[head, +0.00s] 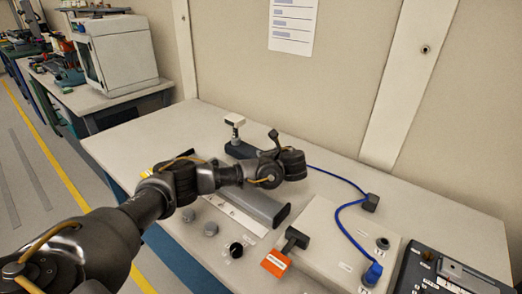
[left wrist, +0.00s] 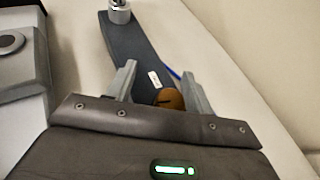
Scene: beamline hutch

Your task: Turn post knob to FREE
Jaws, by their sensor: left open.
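A brown round knob (left wrist: 170,98) shows in the left wrist view on a long dark base (left wrist: 140,50) with a small white label (left wrist: 154,79). A metal post (left wrist: 119,12) stands at the base's far end. My left gripper (left wrist: 160,75) is open, with its two fingers on either side of the knob; I cannot tell whether they touch it. In the head view the dark base (head: 238,149) and its pale-topped post (head: 234,122) show behind my left arm, which hides the knob. My right gripper is not in view.
A grey bar (head: 262,206) lies just in front of the arm. Several small knobs (head: 211,229) sit at the table's front. An orange block (head: 276,263) and a pale box with a blue cable (head: 350,225) stand at the right. The back left of the table (head: 170,125) is clear.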

